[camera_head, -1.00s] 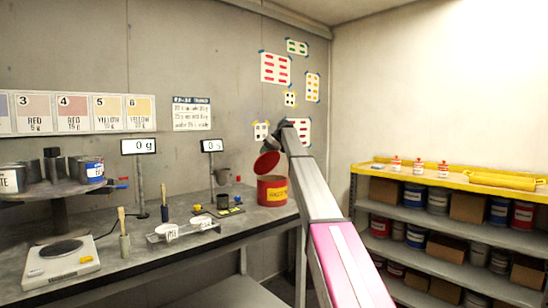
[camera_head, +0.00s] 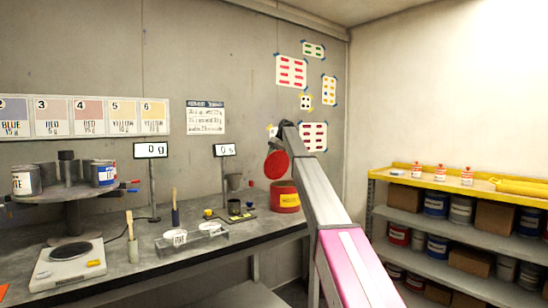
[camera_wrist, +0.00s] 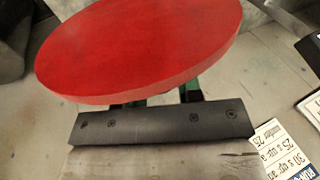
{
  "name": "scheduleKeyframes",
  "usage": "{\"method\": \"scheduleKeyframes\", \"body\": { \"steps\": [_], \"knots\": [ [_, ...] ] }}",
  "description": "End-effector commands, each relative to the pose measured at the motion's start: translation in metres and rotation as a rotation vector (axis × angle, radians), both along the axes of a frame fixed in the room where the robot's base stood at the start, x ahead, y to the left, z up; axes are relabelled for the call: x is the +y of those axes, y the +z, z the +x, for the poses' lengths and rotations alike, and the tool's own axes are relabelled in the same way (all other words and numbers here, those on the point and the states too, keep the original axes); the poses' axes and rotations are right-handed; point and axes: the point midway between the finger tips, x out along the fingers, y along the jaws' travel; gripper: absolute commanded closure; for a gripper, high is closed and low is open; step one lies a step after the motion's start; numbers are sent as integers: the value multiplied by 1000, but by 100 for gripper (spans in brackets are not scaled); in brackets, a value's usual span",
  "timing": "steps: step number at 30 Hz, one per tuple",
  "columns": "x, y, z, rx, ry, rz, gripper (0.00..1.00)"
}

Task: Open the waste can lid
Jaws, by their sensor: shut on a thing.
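The red waste can (camera_head: 285,197) with a yellow label band stands at the far right end of the grey bench. Its round red lid (camera_head: 276,164) is raised and steeply tilted above the can, to the left of the arm's end. In the wrist view the lid (camera_wrist: 140,45) fills the upper part, just beyond the dark gripper body. My gripper (camera_wrist: 155,100) is shut on the lid at its near edge; the fingertips are mostly hidden behind the lid. In the head view my arm hides the gripper.
The bench (camera_head: 130,258) holds a scale (camera_head: 68,262), brushes, small white cups (camera_head: 175,238) and a turntable (camera_head: 70,187) with paint cans. A yellow-topped shelf (camera_head: 470,185) with cans and boxes stands at the right. Air above the bench's middle is clear.

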Motion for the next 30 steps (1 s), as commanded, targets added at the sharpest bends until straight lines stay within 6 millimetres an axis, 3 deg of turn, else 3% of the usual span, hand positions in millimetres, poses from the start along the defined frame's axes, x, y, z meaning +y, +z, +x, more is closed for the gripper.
{"method": "scheduleKeyframes", "body": {
  "steps": [5, 6, 7, 8, 17, 22, 27, 30],
  "knots": [
    [1, 0, 0, -2, 0, 1, 100],
    [1, 0, 0, -2, 1, 1, 57],
    [1, 0, 0, -2, 1, 1, 48],
    [1, 0, 0, -2, 0, 1, 45],
    [0, 1, 0, -2, 0, 1, 45],
    [-7, 16, 3, -2, 0, 1, 45],
    [-21, 47, 7, -4, -1, 2, 45],
    [-42, 46, 10, -1, -2, 1, 45]
  ]
}}
